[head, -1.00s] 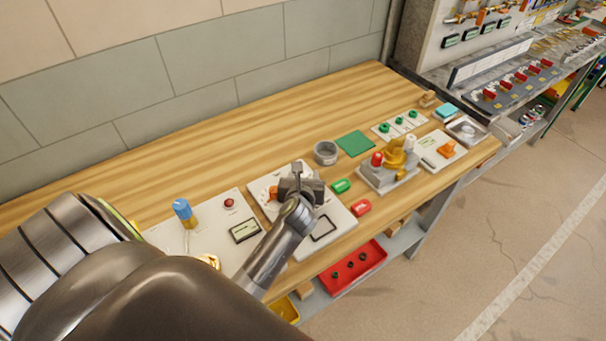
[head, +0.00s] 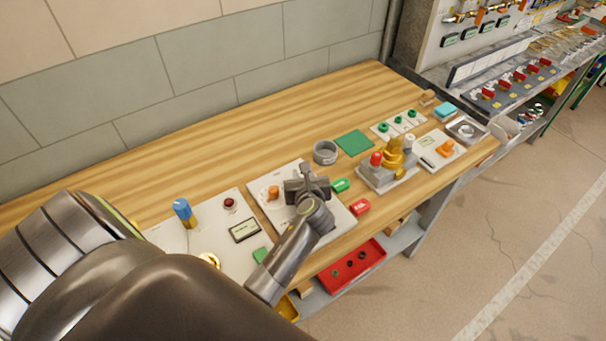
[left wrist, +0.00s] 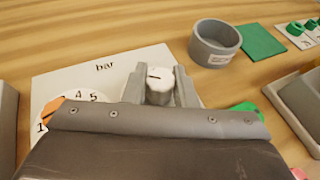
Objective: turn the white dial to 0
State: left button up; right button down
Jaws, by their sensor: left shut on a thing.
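The white dial (left wrist: 160,88) shows in the left wrist view, with a dark mark on its top. It sits on a white panel (left wrist: 60,82) with "bar" printed on it. My left gripper (left wrist: 160,92) is around the dial, one finger on each side, shut on it. In the head view my left gripper (head: 304,180) is over the right part of that panel and hides the dial. An orange knob (head: 272,192) stands left of it on a numbered scale, partly covered by my gripper in the left wrist view. The dial's own numbers are not visible. My right gripper is not in view.
A grey cup (head: 325,152) and a green mat (head: 355,143) lie behind the panel. A blue-topped handle (head: 182,210) stands left. The rear of the table is clear.

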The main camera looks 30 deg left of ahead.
pick_arm(q)
jog(key=n+g+y, duration=0.1)
jog(key=n+g, duration=0.1)
jog(key=n+g+y+p, duration=0.1)
jog(key=n+g+y, duration=0.1)
jog(key=n+g, duration=0.1)
jog(key=shift+w+r+n+g+y, duration=0.1)
jog(key=shift+n+g+y, duration=0.2)
jog(key=n+g, duration=0.2)
jog(key=g, duration=0.1)
jog(key=shift+n+y, duration=0.3)
jog(key=shift+n, duration=0.1)
jog(key=shift+n+g, duration=0.5)
jog(key=shift+g, duration=0.2)
jog(key=o, duration=1)
